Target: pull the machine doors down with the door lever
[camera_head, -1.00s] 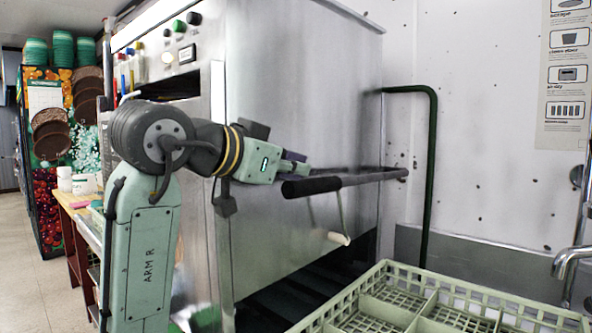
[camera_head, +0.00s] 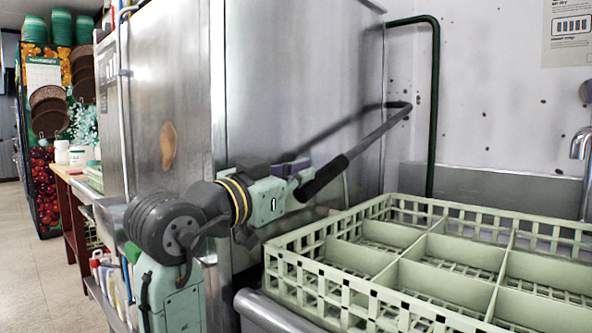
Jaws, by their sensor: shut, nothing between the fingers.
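The door lever (camera_head: 375,136) is a grey bar with a black grip (camera_head: 323,178). It slopes down from its pivot end near the wall towards my gripper. My gripper (camera_head: 300,182) is shut at the near end of the black grip, its fingers against or just beside it. I cannot tell exact contact. The steel machine doors (camera_head: 290,85) stand behind the lever. Their lower edge is hidden by my arm and the rack.
A pale green dish rack (camera_head: 420,250) with empty compartments fills the lower right, close below the lever. A dark green pipe (camera_head: 434,110) runs down the wall. A tap (camera_head: 581,145) is at the right edge. A shelf of bottles (camera_head: 110,280) stands at the lower left.

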